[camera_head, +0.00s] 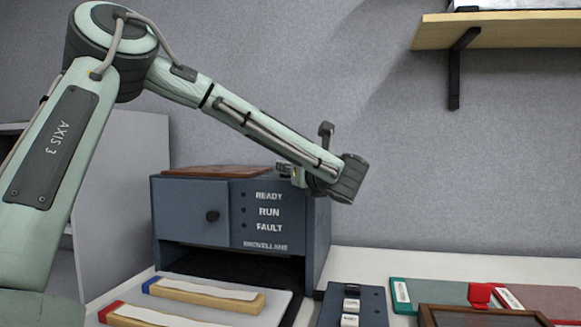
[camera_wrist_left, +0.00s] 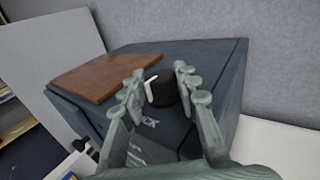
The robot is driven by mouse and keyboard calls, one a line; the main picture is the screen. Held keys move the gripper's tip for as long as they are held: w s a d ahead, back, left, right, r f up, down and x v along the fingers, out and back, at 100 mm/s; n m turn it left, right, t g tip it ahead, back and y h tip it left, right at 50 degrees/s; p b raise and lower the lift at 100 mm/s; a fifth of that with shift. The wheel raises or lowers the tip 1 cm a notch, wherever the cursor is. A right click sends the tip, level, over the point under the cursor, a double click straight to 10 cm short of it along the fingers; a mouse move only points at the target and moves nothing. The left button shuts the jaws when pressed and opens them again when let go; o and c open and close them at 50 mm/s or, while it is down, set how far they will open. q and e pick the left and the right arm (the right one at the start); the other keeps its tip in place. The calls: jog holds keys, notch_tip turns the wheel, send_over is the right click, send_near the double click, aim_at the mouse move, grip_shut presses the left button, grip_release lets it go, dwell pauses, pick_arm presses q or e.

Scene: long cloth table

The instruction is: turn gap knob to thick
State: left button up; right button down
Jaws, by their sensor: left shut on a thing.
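The gap knob (camera_wrist_left: 163,92) is a black round knob with a white mark, on top of the blue-grey machine (camera_head: 190,211). The machine's top also shows in the left wrist view (camera_wrist_left: 215,60). My left gripper (camera_wrist_left: 160,84) has its fingers on either side of the knob and is shut on it. White lettering ending in "CK" (camera_wrist_left: 150,122) lies on the panel on the near side of the knob, the rest hidden by a finger. In the head view my left gripper (camera_head: 290,173) is at the machine's top; the knob is hidden there. My right gripper is not in view.
A brown board (camera_wrist_left: 100,53) lies on the machine's top beside the knob. Wooden strips (camera_head: 207,295) on a tray, a small switch box (camera_head: 368,306) and coloured folders (camera_head: 430,292) lie on the table. A wall shelf (camera_head: 500,32) hangs at upper right.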

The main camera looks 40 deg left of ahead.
pick_arm(q)
jog(key=shift+w+n+g+y, duration=0.15)
jog(key=shift+n+g+y, duration=0.45)
jog(key=shift+n+g, duration=0.65)
jog(key=shift+r+g, duration=0.2)
jog(key=shift+g, duration=0.15)
jog(key=o, duration=1.2)
jog(key=shift+c, duration=0.2)
jog(key=shift+f, duration=0.1)
jog(key=shift+d, duration=0.1)
jog(key=v, duration=0.7)
jog(key=shift+d, duration=0.15)
